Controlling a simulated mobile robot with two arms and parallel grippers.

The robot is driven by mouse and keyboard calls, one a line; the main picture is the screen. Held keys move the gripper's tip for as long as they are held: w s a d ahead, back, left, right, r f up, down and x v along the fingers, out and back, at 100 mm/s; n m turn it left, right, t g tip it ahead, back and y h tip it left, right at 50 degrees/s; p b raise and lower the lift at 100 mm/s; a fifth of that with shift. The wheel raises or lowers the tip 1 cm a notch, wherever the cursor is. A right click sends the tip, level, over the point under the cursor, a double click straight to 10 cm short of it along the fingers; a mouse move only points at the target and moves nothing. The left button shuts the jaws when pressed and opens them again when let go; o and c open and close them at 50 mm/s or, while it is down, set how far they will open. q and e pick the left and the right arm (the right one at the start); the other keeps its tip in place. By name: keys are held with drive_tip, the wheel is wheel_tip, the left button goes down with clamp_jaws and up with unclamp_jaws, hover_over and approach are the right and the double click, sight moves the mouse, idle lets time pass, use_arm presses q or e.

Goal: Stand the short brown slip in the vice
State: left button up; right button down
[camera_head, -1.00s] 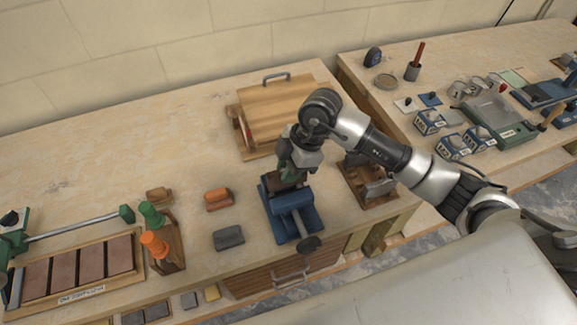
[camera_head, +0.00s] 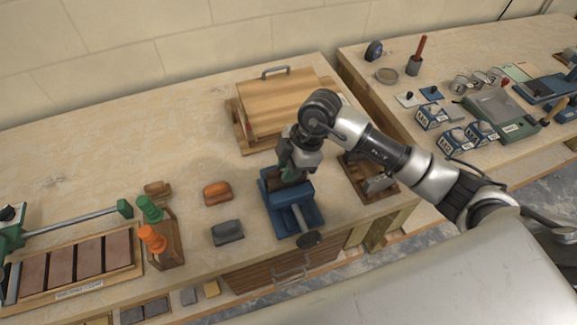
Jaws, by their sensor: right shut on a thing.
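The blue vice (camera_head: 284,221) stands near the front edge of the bench, its screw handle (camera_head: 309,239) toward me. My right gripper (camera_head: 292,177) is at the vice jaws, pointing down, and is shut on the short brown slip. Little of the slip (camera_head: 303,181) shows, as a dark brown patch by the fingertips. The fingers hide most of it, so I cannot tell how deep it sits between the jaws or whether it touches them. My left gripper is not in view.
Left of the vice lie an orange block (camera_head: 217,193), a grey block (camera_head: 227,232) and a small brown block (camera_head: 157,188). Green- and orange-handled tools (camera_head: 152,240) stand farther left. A lidded wooden box (camera_head: 283,105) is behind; a wooden stand (camera_head: 372,185) is close right.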

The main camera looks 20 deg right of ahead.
drive_tip(key=shift+f, duration=0.1)
drive_tip(key=shift+f+b, duration=0.35)
drive_tip(key=shift+f, duration=0.45)
drive_tip(key=shift+s, duration=0.1)
